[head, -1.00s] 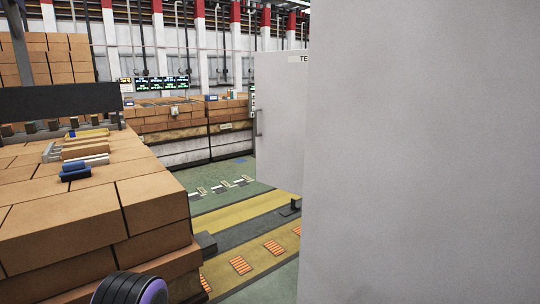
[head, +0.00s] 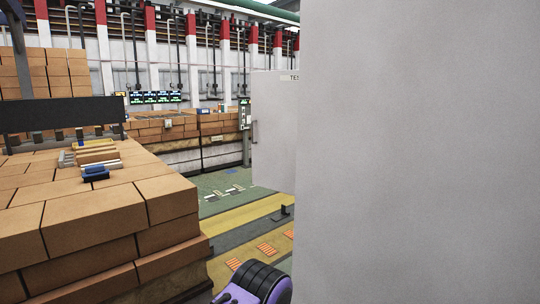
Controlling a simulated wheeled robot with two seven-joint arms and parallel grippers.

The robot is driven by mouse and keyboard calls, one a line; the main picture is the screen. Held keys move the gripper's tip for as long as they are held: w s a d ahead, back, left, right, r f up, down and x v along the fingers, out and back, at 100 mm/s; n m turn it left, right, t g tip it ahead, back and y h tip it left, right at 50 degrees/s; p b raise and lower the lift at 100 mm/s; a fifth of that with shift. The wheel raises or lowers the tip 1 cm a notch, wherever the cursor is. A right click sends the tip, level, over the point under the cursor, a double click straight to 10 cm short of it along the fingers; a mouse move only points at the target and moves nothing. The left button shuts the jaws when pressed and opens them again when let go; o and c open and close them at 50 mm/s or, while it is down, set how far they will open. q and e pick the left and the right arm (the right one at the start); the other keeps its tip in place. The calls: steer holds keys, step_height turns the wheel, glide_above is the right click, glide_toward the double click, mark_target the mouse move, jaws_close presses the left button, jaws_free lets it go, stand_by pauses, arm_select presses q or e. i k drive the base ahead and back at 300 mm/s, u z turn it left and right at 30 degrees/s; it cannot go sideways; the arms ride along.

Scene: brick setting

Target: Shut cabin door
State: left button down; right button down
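A large pale grey panel (head: 420,150) fills the right part of the head view, very close to me. Behind its left edge a second pale grey panel (head: 273,140) shows, with a dark handle on its left edge and a partly hidden label at its top. It looks like the cabin door, standing open, though its hinge is hidden. A purple and black part of my arm (head: 255,284) shows at the bottom centre, below the door. Neither gripper is in view.
A large stack of brown bricks (head: 110,215) stands close on the left, with small blue, white and yellow pieces (head: 95,160) on top. Green floor with yellow and dark stripes (head: 245,235) lies open between stack and door. More brick stacks (head: 175,128) line the back.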

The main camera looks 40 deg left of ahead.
mark_target(274, 100)
steer(key=u, duration=0.9)
steer(key=i, duration=1.5)
steer(key=u, duration=0.9)
